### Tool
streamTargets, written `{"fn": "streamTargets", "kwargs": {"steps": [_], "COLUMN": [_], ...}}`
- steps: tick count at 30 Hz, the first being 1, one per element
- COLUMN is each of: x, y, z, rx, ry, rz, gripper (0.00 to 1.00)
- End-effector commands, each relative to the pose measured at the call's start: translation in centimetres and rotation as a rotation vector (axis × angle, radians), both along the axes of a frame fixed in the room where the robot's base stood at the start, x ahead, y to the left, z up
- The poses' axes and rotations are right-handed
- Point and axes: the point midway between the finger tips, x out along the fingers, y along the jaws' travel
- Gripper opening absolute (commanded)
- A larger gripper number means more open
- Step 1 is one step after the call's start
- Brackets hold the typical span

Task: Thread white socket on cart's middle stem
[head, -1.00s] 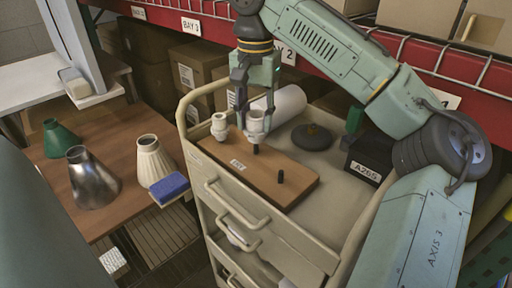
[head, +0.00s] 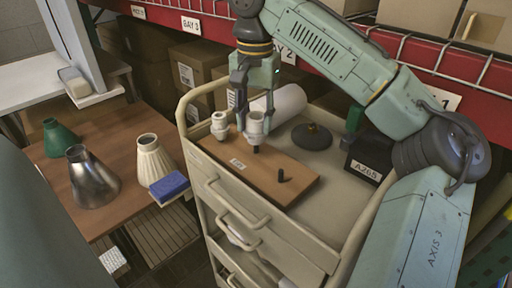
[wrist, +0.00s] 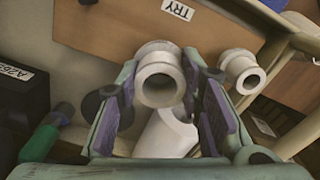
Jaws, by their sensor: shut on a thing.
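The white socket (head: 256,127) is upright between the fingers of my gripper (head: 256,108), which is shut on it. It also shows in the wrist view (wrist: 160,82), open end towards the camera. The socket is over the middle stem (head: 256,149), whose dark lower part shows just below it. How far the stem goes inside is hidden. A second white socket (head: 219,126) stands at the left end of the wooden board (head: 222,152); it shows right of my fingers in the wrist view (wrist: 242,72). The right stem (head: 281,176) is bare.
The board lies on the beige cart (head: 335,218). Behind it are a white cylinder (head: 285,101), a dark round disc (head: 312,137) and a black A265 box (head: 364,160). A brown table (head: 120,166) at left holds several shades and a blue sponge (head: 170,186).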

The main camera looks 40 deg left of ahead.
Motion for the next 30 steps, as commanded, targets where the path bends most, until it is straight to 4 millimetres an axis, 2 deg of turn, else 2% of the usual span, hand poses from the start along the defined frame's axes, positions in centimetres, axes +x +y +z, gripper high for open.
{"fn": "streamTargets", "kwargs": {"steps": [18,30], "x": [0.0,0.0], "y": [0.0,0.0], "z": [-1.1,-1.2], "rx": [0.000,0.000], "ry": [-0.001,-0.001], "rz": [0.000,0.000], "gripper": [0.05,0.05]}}
